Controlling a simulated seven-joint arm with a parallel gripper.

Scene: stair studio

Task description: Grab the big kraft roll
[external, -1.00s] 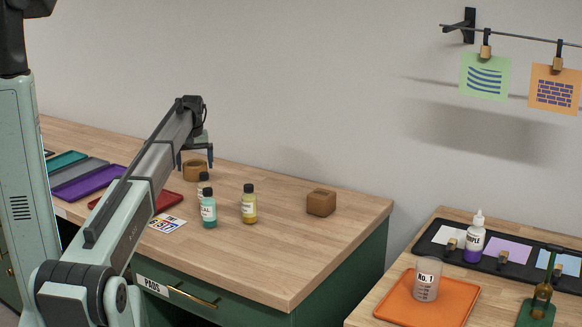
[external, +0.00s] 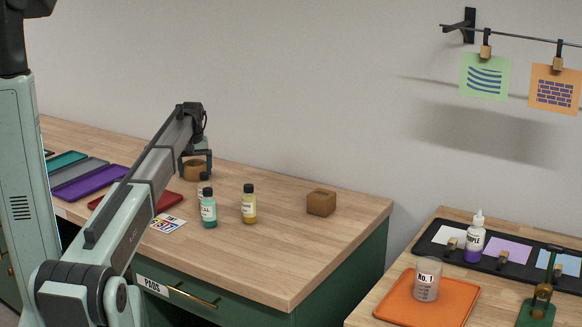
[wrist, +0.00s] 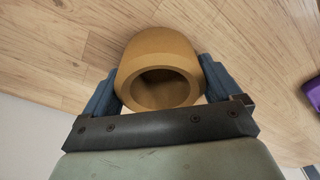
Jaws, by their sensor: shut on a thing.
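The big kraft roll (wrist: 157,55) is a brown cylinder with a wide round hole, standing on the wooden counter. In the wrist view it sits between the two blue fingers of my gripper (wrist: 160,88), which press on its left and right sides. In the external view the roll (external: 194,170) is at the back of the counter, with my gripper (external: 196,166) around it from above. My gripper is shut on the roll. Part of the roll is hidden by the fingers in the external view.
Teal (external: 208,208) and yellow (external: 249,204) bottles stand in front of the roll, with another bottle behind the teal one. A brown block (external: 321,203) sits to the right. Purple (external: 90,183) and red (external: 168,200) pads lie left.

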